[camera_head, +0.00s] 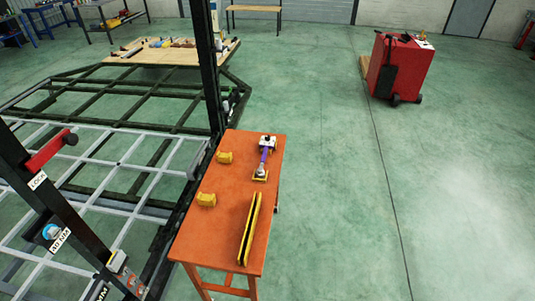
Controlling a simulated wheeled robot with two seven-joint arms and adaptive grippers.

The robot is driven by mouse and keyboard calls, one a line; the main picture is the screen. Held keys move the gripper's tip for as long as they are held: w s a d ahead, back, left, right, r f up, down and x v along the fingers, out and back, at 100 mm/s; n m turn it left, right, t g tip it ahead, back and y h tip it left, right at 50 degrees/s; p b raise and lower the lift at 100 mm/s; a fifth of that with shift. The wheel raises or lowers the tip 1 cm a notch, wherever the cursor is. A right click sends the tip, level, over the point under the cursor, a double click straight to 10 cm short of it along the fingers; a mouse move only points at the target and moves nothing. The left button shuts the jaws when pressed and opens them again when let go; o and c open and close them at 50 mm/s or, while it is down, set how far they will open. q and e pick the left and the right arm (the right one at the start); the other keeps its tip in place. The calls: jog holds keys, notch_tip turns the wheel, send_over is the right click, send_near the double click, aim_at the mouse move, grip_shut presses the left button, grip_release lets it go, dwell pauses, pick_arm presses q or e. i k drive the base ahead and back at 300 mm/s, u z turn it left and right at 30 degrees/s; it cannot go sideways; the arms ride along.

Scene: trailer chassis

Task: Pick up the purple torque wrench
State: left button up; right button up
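The purple torque wrench (264,157) lies near the right edge of the orange table (210,240), toward its far half. Its purple shaft shows between a white and dark piece at the far end and a grey head at the near end. The near end rests on or against a small yellow holder (260,177); the exact contact is too small to tell. Neither of my grippers is in view.
Two yellow blocks (225,157) (206,199) and a long yellow-black bar (249,229) are on the table. The chassis frame and a dark post (209,70) stand left. A red cabinet (402,66) stands far right. The floor right of the table is clear.

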aim_at(260, 173)
jog(key=z, duration=0.7)
jog(key=k, duration=1)
jog(key=z, duration=0.95)
jog(key=i, duration=2.2)
jog(key=u, duration=1.5)
jog(key=i, duration=1)
jog(key=u, duration=1.15)
